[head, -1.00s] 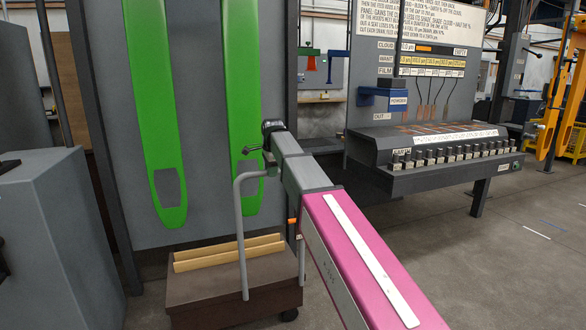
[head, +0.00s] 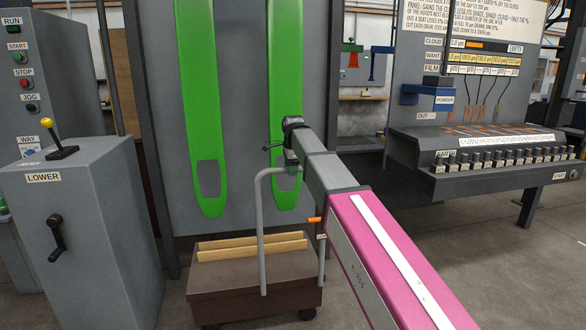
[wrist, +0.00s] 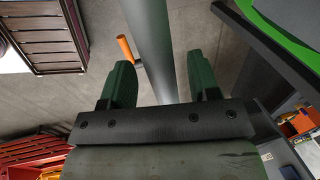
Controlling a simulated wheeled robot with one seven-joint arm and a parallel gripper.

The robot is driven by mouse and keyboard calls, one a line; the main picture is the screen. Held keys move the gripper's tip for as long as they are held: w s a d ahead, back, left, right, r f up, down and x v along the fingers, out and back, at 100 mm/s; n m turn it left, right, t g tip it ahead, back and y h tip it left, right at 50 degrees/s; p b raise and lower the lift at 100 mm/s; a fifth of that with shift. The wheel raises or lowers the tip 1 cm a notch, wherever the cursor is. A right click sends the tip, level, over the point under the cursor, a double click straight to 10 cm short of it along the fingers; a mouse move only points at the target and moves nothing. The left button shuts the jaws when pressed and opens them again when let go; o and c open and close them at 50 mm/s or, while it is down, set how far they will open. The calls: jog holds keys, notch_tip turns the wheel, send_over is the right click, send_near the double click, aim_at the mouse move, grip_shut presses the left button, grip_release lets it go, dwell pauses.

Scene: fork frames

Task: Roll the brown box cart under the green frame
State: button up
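The brown box cart (head: 235,309) stands at the lower middle of the head view, with pale boards (head: 250,247) on top and a tall grey tube handle (head: 262,220). The green frame shows as two long green uprights (head: 200,100) before a grey panel, behind and above the cart. The right upright's lower end is partly hidden by the handle and my arm. My gripper (head: 284,160) is at the top of the handle.
A grey LOWER console (head: 85,240) with a yellow-knobbed lever and crank stands close left of the cart. A RUN/STOP/JOG panel (head: 60,75) is behind it. A dark bench with a row of knobs (head: 500,160) stands right. Floor at lower right is clear.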

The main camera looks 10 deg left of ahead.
jog(key=shift+d, duration=0.1)
notch_tip(320, 180, up, 11)
jog(key=s, duration=0.2)
jog(key=shift+d+f, duration=0.2)
jog(key=shift+d, duration=0.1)
jog(key=shift+s, duration=0.1)
dwell(0.4)
